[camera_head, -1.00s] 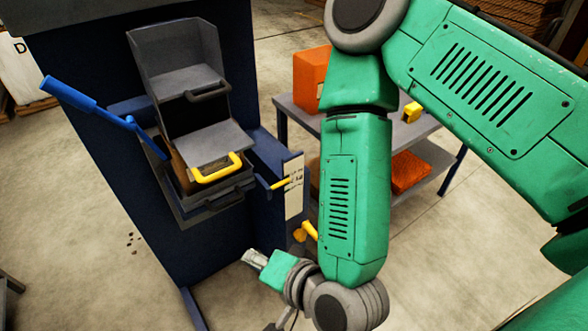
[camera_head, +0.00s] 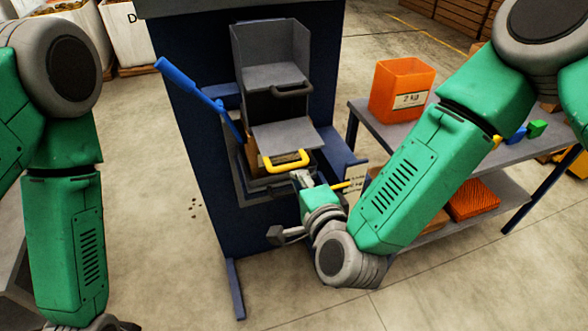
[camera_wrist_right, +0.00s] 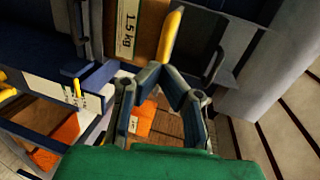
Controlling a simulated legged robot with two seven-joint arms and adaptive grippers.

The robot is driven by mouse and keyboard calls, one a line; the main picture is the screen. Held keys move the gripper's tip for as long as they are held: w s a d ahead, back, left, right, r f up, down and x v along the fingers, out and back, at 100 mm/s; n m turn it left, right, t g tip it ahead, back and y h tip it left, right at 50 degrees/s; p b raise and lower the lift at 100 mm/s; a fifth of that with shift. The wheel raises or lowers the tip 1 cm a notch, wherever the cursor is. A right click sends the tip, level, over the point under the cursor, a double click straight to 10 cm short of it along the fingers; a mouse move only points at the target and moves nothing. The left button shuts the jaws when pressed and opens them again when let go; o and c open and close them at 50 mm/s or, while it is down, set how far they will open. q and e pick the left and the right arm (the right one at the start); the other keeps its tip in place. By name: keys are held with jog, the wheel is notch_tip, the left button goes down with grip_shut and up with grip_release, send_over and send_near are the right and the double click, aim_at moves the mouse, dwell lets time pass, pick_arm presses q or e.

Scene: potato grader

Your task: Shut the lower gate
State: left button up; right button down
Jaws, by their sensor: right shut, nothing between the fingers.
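The grader's lower gate (camera_head: 285,136) is a grey plate with a yellow handle (camera_head: 288,162) at its front edge. It sticks out below the upper hopper, over an opening with a brown box in it. My right gripper (camera_head: 301,177) is shut and empty, just below the right end of the yellow handle. In the right wrist view the closed fingers (camera_wrist_right: 168,84) are close under the end of the yellow handle (camera_wrist_right: 173,36); I cannot tell whether they touch it. My left arm comes in at the left, and its gripper is below the picture edge.
A blue lever (camera_head: 196,95) rises on the grader's left side. A dark upper handle (camera_head: 292,91) is above the gate. A small yellow lever (camera_head: 341,186) is right of my right gripper. A grey bench (camera_head: 420,141) with an orange bin (camera_head: 402,91) stands at the right.

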aim_at(277, 137)
jog(key=shift+x, duration=1.05)
jog(key=shift+w+f, duration=0.1)
jog(key=shift+a, duration=0.3)
jog(key=shift+w, duration=0.2)
jog(key=b+x, duration=0.1)
jog(key=x, duration=0.2)
jog(key=r+b+x, duration=0.1)
jog(key=x, duration=0.3)
jog(key=r+b+x, duration=0.1)
jog(key=b+x, duration=0.1)
jog(key=x, duration=0.2)
jog(key=shift+w+d, duration=0.2)
jog(key=shift+w, duration=0.05)
jog(key=shift+w+a+r, duration=0.1)
jog(key=shift+w, duration=0.15)
jog(key=shift+r, duration=0.15)
